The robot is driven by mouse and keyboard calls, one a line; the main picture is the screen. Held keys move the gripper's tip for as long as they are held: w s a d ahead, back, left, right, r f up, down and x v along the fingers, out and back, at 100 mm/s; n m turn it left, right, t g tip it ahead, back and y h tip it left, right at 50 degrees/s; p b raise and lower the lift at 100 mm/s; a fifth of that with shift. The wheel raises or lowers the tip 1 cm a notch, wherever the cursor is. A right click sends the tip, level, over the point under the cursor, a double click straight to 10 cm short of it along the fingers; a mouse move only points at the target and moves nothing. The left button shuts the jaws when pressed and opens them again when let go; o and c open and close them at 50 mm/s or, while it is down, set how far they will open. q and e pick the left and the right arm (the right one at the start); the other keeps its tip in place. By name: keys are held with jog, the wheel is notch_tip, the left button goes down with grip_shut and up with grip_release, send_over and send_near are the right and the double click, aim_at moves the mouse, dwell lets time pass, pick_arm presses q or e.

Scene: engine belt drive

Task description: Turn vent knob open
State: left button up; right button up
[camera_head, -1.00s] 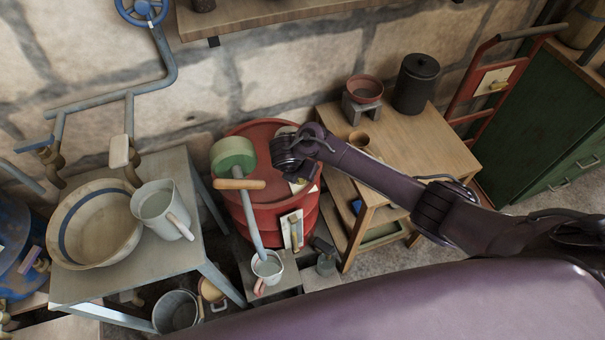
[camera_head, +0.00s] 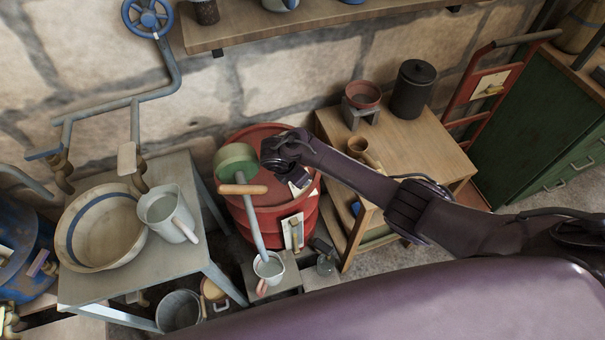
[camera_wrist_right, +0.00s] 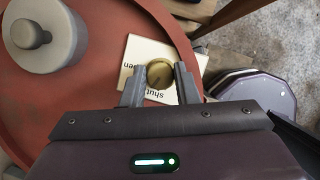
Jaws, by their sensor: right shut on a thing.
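The brass vent knob (camera_wrist_right: 160,74) sits on a cream plate (camera_wrist_right: 140,52) on top of the red drum (camera_wrist_right: 90,85). The plate reads "open" and "shut", upside down in the right wrist view. My right gripper (camera_wrist_right: 160,86) has one finger on each side of the knob and is shut on it. In the head view my right gripper (camera_head: 297,182) is over the right part of the drum (camera_head: 262,133), where the wrist hides the knob. No clear pointer shows on the knob, so I cannot tell its setting. My left gripper is not in view.
A grey round cap (camera_wrist_right: 45,35) stands on the drum beside the plate. A wooden table (camera_head: 400,145) is right; a grey table (camera_head: 180,262) with a bowl and jug is left.

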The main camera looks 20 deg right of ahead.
jog(key=m, duration=0.1)
jog(key=a+m+g+p, duration=0.1)
jog(key=shift+r+m, duration=0.3)
jog(key=shift+m, duration=0.1)
jog(key=m, duration=0.1)
jog(key=r+m, duration=0.1)
jog(key=m, duration=0.1)
jog(key=w+m+g, duration=0.1)
jog(key=shift+a+r+m, duration=0.3)
jog(key=shift+a, duration=0.05)
grip_shut()
jog(key=shift+o, duration=1.5)
grip_release()
jog(key=shift+a, duration=0.1)
jog(key=o, duration=0.7)
jog(key=shift+w+d+f, duration=0.1)
jog(key=shift+d+f, duration=0.1)
jog(key=shift+d, duration=0.05)
jog(key=shift+r, duration=0.1)
jog(key=v, duration=0.9)
jog(key=shift+d, duration=0.2)
jog(key=shift+c, duration=0.2)
